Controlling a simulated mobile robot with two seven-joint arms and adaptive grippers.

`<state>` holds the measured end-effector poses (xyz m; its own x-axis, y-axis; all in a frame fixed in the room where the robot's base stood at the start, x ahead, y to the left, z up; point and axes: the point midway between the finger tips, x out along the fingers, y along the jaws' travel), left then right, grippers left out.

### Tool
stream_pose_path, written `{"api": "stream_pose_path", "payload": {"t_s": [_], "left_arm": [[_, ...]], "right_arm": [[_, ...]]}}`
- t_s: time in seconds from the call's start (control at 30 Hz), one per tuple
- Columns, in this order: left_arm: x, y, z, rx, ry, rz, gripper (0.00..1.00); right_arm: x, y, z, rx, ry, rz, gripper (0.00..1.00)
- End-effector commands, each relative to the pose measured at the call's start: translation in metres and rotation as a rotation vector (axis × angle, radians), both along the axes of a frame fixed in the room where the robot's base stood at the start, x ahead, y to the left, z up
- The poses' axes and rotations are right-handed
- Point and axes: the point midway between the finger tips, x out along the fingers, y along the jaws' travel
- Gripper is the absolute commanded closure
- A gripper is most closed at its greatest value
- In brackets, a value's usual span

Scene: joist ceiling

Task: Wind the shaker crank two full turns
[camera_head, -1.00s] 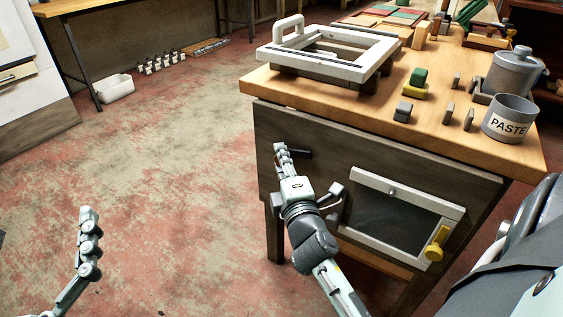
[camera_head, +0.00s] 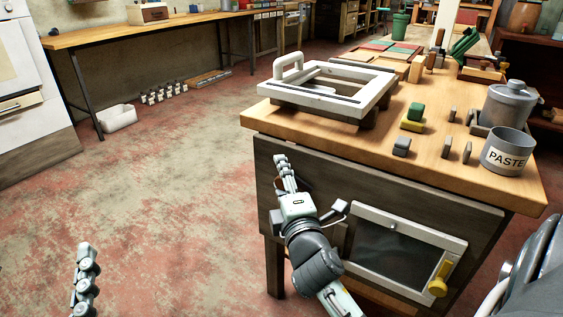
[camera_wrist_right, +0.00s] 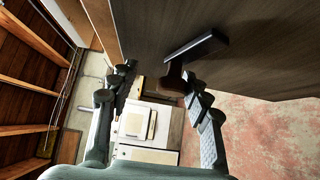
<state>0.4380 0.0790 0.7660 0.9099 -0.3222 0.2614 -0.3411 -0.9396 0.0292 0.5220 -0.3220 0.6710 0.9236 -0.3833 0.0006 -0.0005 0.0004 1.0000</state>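The crank is a dark bar (camera_wrist_right: 196,48) with a brown knob (camera_wrist_right: 173,77), on the dark wooden front panel (camera_wrist_right: 240,30) in the right wrist view. My right gripper (camera_wrist_right: 158,73) is open, its fingers spread to either side of the knob. The knob is close to the right-hand finger; I cannot tell whether they touch. In the head view my right gripper (camera_head: 283,164) is at the panel's left part and largely hides the crank. My left gripper (camera_head: 86,258) is at the lower left, over the floor, away from the bench; its opening is unclear.
A white frame with a handle (camera_head: 288,95) sits on the wooden benchtop (camera_head: 345,145). A grey PASTE pot (camera_head: 507,158), a lidded pot (camera_head: 509,105) and small blocks stand on the right.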

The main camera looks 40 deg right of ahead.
Motion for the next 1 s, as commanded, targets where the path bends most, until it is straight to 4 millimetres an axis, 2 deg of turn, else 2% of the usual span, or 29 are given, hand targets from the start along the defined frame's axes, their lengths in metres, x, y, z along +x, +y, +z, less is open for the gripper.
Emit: {"api": "stream_pose_path", "payload": {"t_s": [0.03, 0.1, 0.3, 0.73, 0.77, 0.87, 1.0], "left_arm": [[0.0, 0.0, 0.0, 0.0, 0.0, 0.0, 0.1], [0.0, 0.0, 0.0, 0.0, 0.0, 0.0, 0.1], [0.0, 0.0, 0.0, 0.0, 0.0, 0.0, 0.1], [0.0, 0.0, 0.0, 0.0, 0.0, 0.0, 0.1], [0.0, 0.0, 0.0, 0.0, 0.0, 0.0, 0.1], [0.0, 0.0, 0.0, 0.0, 0.0, 0.0, 0.1], [0.0, 0.0, 0.001, 0.0, -0.001, 0.0, 0.1]], "right_arm": [[0.0, 0.001, 0.013, -0.005, -0.006, 0.004, 0.53], [0.0, 0.0, 0.027, -0.003, -0.007, 0.002, 0.53], [0.0, 0.001, 0.053, 0.0, -0.006, 0.002, 0.53], [0.0, 0.004, 0.056, 0.013, -0.004, 0.013, 0.53], [0.0, 0.01, 0.055, 0.037, -0.012, 0.032, 0.53], [-0.001, 0.058, 0.049, 0.24, -0.074, 0.184, 0.53], [-0.027, 0.16, 0.055, 0.807, -0.182, 0.5, 0.53]]}}
